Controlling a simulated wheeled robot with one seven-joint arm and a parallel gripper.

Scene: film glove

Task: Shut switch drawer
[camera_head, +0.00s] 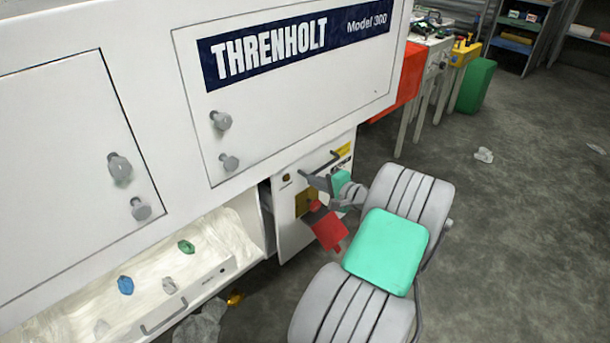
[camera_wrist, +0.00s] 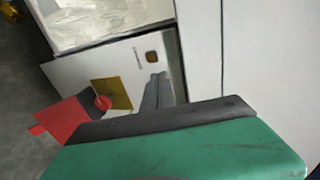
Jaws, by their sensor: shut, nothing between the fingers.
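The switch drawer (camera_head: 288,228) has a light front under the right end of the white machine, with a dark bar handle (camera_head: 322,167) near its top. Its front stands a little proud, and a dark gap and side edge show at its left. On it are a yellow-brown plate (camera_head: 303,203) and a red switch with a red flap (camera_head: 330,231). The wrist view shows the drawer front (camera_wrist: 80,72), plate (camera_wrist: 122,92) and red flap (camera_wrist: 66,122). My gripper (camera_head: 310,180) is shut and empty, just before the front below the handle; I cannot tell whether it touches.
The machine (camera_head: 290,110) overhangs the drawer, with knobbed doors. Left of the drawer is an open, lined tray (camera_head: 60,315) holding colored pieces. A red box (camera_head: 405,80), worktable and green bin (camera_head: 475,85) stand behind. The floor at right is mostly clear.

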